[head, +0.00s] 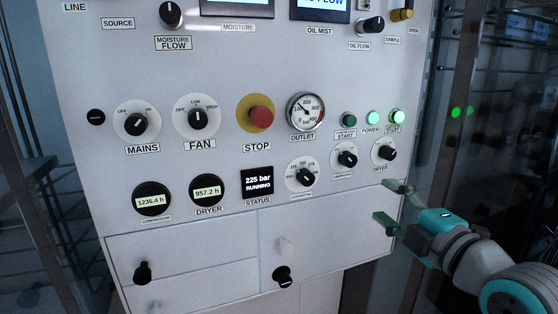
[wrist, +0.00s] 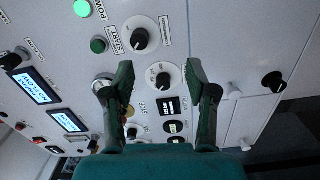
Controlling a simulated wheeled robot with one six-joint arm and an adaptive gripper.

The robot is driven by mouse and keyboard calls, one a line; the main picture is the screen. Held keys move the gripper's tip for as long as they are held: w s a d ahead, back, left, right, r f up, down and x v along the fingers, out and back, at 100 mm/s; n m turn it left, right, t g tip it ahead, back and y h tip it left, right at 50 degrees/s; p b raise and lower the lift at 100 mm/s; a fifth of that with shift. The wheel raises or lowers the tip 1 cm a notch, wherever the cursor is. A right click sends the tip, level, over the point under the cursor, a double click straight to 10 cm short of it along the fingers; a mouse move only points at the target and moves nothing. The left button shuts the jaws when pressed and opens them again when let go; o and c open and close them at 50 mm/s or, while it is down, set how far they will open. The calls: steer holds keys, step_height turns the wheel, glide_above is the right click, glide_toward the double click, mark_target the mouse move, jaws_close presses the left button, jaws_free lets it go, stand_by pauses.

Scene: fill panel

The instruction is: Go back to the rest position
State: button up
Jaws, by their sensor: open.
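My gripper (head: 394,206) is at the lower right of the head view, in front of the panel's lower right part. Its two fingers are apart and nothing is between them. In the wrist view my gripper (wrist: 158,78) is open, with a black knob on a white dial (wrist: 162,79) showing between the fingers. The fill panel (head: 225,75) is a light grey board with knobs, lamps and labels. The DRYER knob (head: 386,153) is just above my gripper in the head view. I cannot tell how far the fingertips are from the panel.
The red STOP button (head: 261,115) and OUTLET gauge (head: 304,112) are mid-panel. The status screen (head: 257,183) reads 225 bar RUNNING. Black latches (head: 283,277) stick out from the lower doors. The power lamp (head: 373,118) is lit green. A dark glass area (head: 480,120) is on the right.

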steer(key=s+f+m+h, duration=0.1)
steer(key=s+f+m, duration=0.3)
steer(key=f, duration=0.6)
steer(key=s+a+f+m+h, duration=0.15)
steer(key=s+f+m, duration=0.3)
steer(key=f, duration=0.55)
steer(key=s+f+m+h, duration=0.25)
steer(key=f+m, duration=0.25)
steer(key=f, duration=0.5)
steer(key=s+f+m+g, duration=0.1)
steer(key=s+f+m, duration=0.1)
steer(key=s+f, duration=0.45)
steer(key=s+f+m+g, duration=0.1)
steer(key=s+f+m, duration=0.15)
steer(key=s, duration=0.75)
steer(key=s+a+m, duration=0.1)
steer(key=s, duration=1.4)
steer(key=shift+s+a+m+g, duration=0.25)
steer(key=shift+a+m+g, duration=0.05)
steer(key=shift+a+m, duration=0.1)
steer(key=shift+w+r, duration=0.1)
